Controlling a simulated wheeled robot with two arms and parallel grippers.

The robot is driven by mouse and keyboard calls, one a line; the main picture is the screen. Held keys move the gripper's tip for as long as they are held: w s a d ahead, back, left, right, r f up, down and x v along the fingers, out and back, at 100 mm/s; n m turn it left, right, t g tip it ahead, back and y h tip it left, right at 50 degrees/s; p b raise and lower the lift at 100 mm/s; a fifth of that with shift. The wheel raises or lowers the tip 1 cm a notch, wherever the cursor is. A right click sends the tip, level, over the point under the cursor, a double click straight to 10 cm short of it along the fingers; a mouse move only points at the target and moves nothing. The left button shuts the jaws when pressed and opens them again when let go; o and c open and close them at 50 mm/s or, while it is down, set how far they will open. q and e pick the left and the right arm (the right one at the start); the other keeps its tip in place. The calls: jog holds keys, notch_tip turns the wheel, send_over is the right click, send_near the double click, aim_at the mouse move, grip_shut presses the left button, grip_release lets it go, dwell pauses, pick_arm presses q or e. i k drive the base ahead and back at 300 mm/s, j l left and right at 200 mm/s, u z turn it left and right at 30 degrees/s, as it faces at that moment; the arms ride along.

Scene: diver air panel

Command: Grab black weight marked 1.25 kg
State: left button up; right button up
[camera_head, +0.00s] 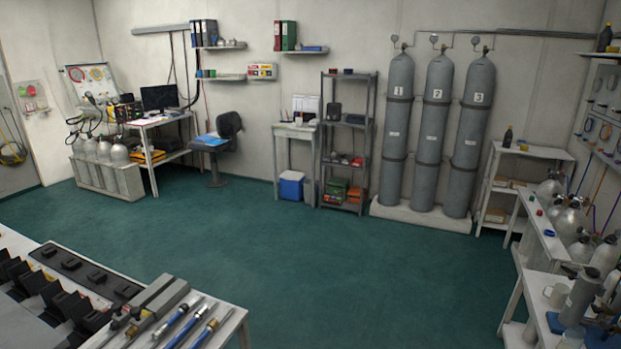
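No weight with a readable 1.25 kg marking shows in the head view. Several dark block-like pieces (97,275) sit on a long dark strip on the bench at the lower left. More black angular pieces (31,281) stand in a row nearer the left edge, partly cut off by the frame. Whether any of these are weights, I cannot tell. Neither of my grippers is in view.
The bench (226,325) also holds blue-handled tools (185,327) and grey bars. A wide green floor (300,265) lies clear beyond it. Tall grey cylinders (432,135) stand at the back. A bench with smaller cylinders (570,222) is at the right.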

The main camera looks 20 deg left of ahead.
aim_at(71, 263)
jog(key=i+z, duration=0.25)
jog(key=i, duration=2.1)
jog(key=i+u, duration=0.4)
jog(key=i, duration=0.2)
jog(key=i+l+u, duration=0.1)
jog(key=i+u, duration=0.3)
jog(key=i, duration=0.2)
jog(key=i+j+u, duration=0.1)
jog(key=u, duration=0.3)
jog(key=i+u, duration=0.6)
jog(key=u, duration=0.2)
jog(key=i+u, duration=0.2)
jog(key=u, duration=0.2)
jog(key=i+u, duration=0.4)
jog(key=i, duration=0.75)
jog(key=i+l+z, duration=0.25)
jog(key=i, duration=0.85)
jog(key=i+j+z, duration=0.25)
jog(key=i, duration=0.9)
jog(key=u, duration=0.45)
jog(key=i+l+u, duration=0.1)
jog(key=u, duration=0.4)
jog(key=i+l+u, duration=0.1)
jog(key=u, duration=0.35)
jog(key=l+u, duration=0.1)
jog(key=u, duration=0.35)
jog(key=l+u, duration=0.1)
jog(key=u, duration=1.75)
jog(key=i+l, duration=0.05)
